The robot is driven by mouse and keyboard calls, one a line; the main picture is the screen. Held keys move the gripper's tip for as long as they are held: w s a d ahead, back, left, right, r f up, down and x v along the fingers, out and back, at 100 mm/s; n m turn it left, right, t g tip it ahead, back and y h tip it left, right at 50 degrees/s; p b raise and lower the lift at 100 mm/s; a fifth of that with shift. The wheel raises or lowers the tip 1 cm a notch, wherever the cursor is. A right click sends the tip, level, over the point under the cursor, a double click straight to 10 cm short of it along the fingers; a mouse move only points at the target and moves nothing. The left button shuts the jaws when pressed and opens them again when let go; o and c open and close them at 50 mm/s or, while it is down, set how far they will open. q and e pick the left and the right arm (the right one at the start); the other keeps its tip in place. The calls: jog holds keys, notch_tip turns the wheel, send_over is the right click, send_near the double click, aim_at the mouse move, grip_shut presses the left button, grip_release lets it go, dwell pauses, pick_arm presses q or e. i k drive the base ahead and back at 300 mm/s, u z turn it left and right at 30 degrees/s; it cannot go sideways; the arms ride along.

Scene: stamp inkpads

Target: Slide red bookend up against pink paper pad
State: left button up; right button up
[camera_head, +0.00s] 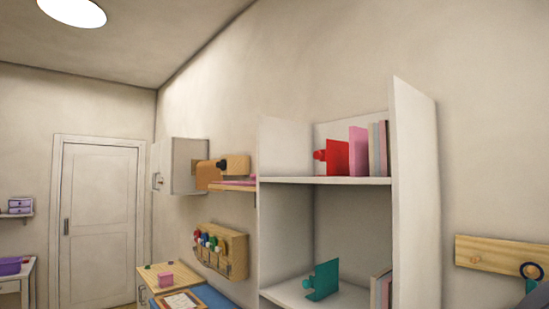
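The red bookend (338,157) stands upright on the upper shelf of the white bookcase, with a round red knob on its left side. The pink paper pad (358,151) stands upright just to its right, beside several thin grey and brown pads or books (378,148). In this view the bookend's right edge meets the pad's left edge; I cannot tell whether they touch. Neither of my grippers is in view.
The upper shelf (290,181) is bare left of the bookend, between tall white side panels (414,190). A teal bookend (323,280) stands on the lower shelf. A wooden rack (221,250) and an open wall cabinet (188,166) are to the left.

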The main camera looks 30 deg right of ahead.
aim_at(335, 154)
jog(key=i, duration=0.9)
jog(key=z, duration=0.4)
